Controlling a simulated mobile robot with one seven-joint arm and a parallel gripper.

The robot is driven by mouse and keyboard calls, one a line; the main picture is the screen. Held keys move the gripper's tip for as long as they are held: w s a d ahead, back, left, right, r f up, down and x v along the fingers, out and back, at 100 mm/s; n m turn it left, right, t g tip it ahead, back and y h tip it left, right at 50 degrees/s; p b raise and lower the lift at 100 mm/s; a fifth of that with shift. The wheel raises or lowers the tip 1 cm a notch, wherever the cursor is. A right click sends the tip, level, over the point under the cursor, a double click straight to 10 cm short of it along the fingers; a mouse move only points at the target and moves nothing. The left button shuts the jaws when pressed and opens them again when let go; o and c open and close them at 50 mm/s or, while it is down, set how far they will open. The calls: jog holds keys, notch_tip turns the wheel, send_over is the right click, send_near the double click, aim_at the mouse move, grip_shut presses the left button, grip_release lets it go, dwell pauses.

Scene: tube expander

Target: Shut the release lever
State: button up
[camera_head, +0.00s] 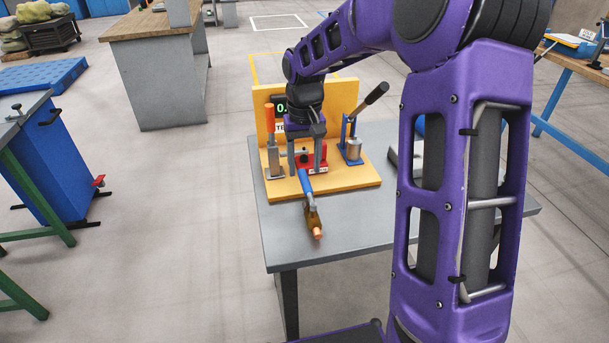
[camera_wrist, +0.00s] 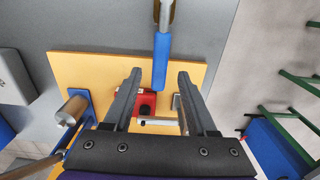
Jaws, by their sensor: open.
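My gripper (camera_head: 305,165) points down over the yellow fixture board, its two fingers apart and empty. In the wrist view the open fingers (camera_wrist: 160,78) straddle the line of a blue handle (camera_wrist: 161,62), whose near end shows between the tips; I cannot tell their height over it. In the head view the blue handle (camera_head: 305,183) extends from the red block (camera_head: 317,163) toward a brass-coloured tool end with a copper tip (camera_head: 316,228). The red block (camera_wrist: 146,103) also shows between the fingers. Which part is the release lever is not clear. My fingers partly hide the block.
The yellow board (camera_head: 345,187) has an upright back panel with a partly hidden display. A red-handled clamp (camera_head: 271,130) stands at its left. A blue stand with a long black-gripped lever (camera_head: 375,95) stands at its right.

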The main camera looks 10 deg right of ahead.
jog(key=shift+f, duration=1.35)
grip_shut()
dwell(0.4)
